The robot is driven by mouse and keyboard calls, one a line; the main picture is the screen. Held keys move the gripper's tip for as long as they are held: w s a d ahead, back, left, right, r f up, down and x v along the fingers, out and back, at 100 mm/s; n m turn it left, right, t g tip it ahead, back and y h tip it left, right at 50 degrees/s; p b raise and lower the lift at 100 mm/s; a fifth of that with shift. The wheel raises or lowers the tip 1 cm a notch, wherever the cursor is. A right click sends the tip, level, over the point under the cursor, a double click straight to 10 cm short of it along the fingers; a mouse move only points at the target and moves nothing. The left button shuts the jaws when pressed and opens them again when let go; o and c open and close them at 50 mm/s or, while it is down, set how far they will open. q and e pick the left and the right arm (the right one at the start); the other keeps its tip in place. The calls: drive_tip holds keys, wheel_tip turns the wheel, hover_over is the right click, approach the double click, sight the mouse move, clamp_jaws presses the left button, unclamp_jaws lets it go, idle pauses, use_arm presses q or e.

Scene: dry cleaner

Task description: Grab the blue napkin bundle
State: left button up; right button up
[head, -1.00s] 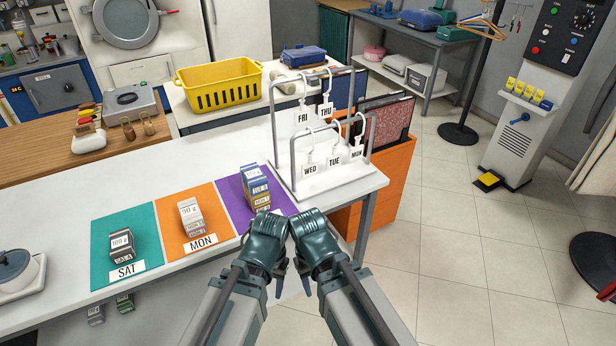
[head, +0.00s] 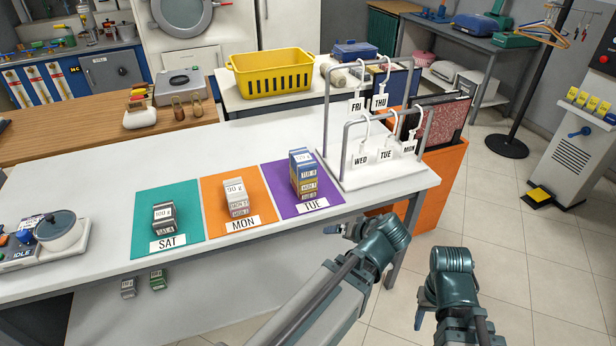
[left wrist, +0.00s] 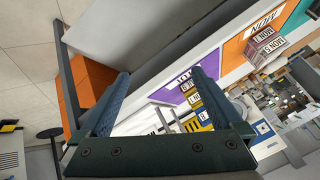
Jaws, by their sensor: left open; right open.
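A stack stands on the purple TUE mat (head: 273,181). Its upper part is a blue bundle (head: 301,161), above gold-brown bundles (head: 306,192). My left gripper (head: 345,231) is open and empty, in front of and to the right of the stack, by the table's front edge, apart from it. In the left wrist view its open blue-padded fingers (left wrist: 160,88) frame the purple mat, with the stack (left wrist: 196,100) near the right finger and partly hidden. My right gripper (head: 421,315) is open and empty, low in front of the table, pointing down.
Grey and pale stacks stand on the teal SAT mat (head: 145,210) and the orange MON mat (head: 212,188). A metal rack (head: 345,125) with day tags stands right of the purple mat. An orange bin (head: 440,175) is beyond the table end. A pot (head: 60,228) is at left.

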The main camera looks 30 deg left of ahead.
use_arm(q)
drive_tip(key=w+a+r+n+t+y+b, duration=0.1)
drive_tip(key=w+a+n+t+y+b, duration=0.25)
drive_tip(key=a, duration=0.45)
drive_tip(key=n+t+y+b, duration=0.3)
drive_tip(key=t+b, duration=0.1)
approach(303, 157)
drive_tip(key=shift+g, duration=0.25)
drive_tip(key=x, duration=0.4)
drive_tip(key=shift+w+a, duration=0.1)
drive_tip(key=shift+a, duration=0.25)
use_arm(e)
wheel_tip(303, 157, down, 10)
use_arm(q)
drive_tip(key=shift+w, duration=0.1)
use_arm(e)
drive_tip(key=shift+r, duration=0.1)
use_arm(q)
drive_tip(key=x, duration=0.5)
drive_tip(key=shift+w, duration=0.15)
drive_tip(key=shift+d, duration=0.1)
drive_tip(key=c, duration=1.3)
drive_tip(key=shift+r, duration=0.1)
drive_tip(key=shift+c, duration=0.2)
